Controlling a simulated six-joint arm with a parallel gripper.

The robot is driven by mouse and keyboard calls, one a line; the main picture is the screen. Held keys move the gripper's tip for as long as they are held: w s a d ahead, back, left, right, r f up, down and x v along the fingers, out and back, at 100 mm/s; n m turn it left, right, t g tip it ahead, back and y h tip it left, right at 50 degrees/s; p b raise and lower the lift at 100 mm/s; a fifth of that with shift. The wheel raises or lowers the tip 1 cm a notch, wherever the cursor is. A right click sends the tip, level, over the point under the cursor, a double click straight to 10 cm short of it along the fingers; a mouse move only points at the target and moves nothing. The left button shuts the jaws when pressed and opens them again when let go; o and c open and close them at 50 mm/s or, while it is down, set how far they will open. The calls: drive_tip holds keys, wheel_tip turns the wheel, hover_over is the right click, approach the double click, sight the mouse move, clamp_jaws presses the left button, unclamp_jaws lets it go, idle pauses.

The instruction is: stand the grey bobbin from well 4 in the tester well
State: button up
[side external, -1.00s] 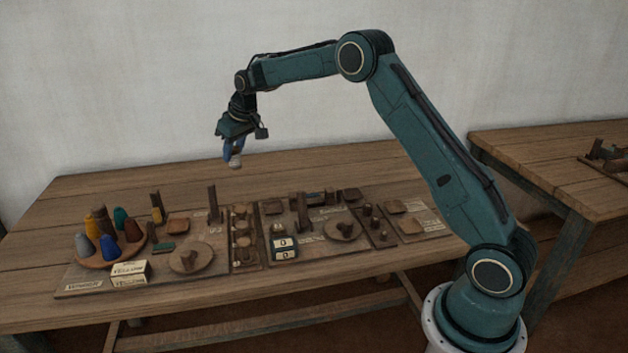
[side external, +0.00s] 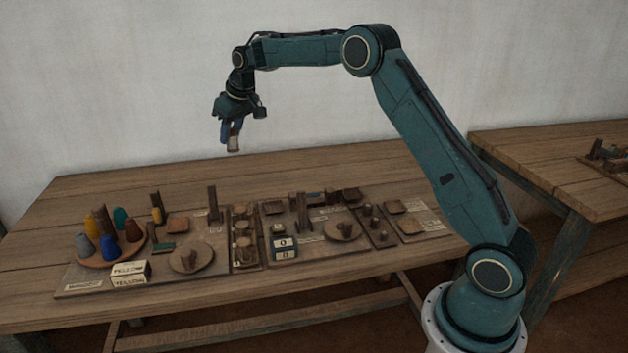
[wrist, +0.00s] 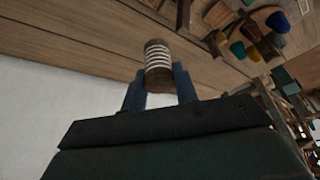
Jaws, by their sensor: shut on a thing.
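My gripper (side external: 231,134) is high above the board, with its blue fingers pointing down. It is shut on a small bobbin with pale grey-white winding and brown ends. The bobbin (wrist: 158,64) shows between the fingers (wrist: 160,86) in the wrist view, and its lower end (side external: 234,146) shows below them in the side view. It hangs clear of everything. A narrow board with several small round places (side external: 243,240) lies below, and another strip with pegs (side external: 375,225) is farther right. I cannot tell which place is well 4 or the tester well.
A round tray (side external: 97,262) at left holds several coloured cones. The table's back is clear.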

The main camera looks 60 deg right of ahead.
drive_tip(key=s+d+m+h, duration=0.1)
drive_tip(key=s+d+m, duration=0.3)
drive_tip(key=s, duration=0.3)
drive_tip(key=shift+s+d+r+m+h, duration=0.35)
drive_tip(key=shift+d+r+h, duration=0.1)
drive_tip(key=shift+d, duration=0.15)
drive_tip(key=shift+f+g, duration=0.15)
drive_tip(key=shift+g, duration=0.15)
wheel_tip(320, 180, down, 20)
drive_tip(key=shift+r, duration=0.15)
idle(0.5)
drive_tip(key=o, duration=0.9)
drive_tip(key=shift+f, duration=0.2)
drive_tip(key=shift+o, duration=0.2)
drive_tip(key=shift+r, duration=0.2)
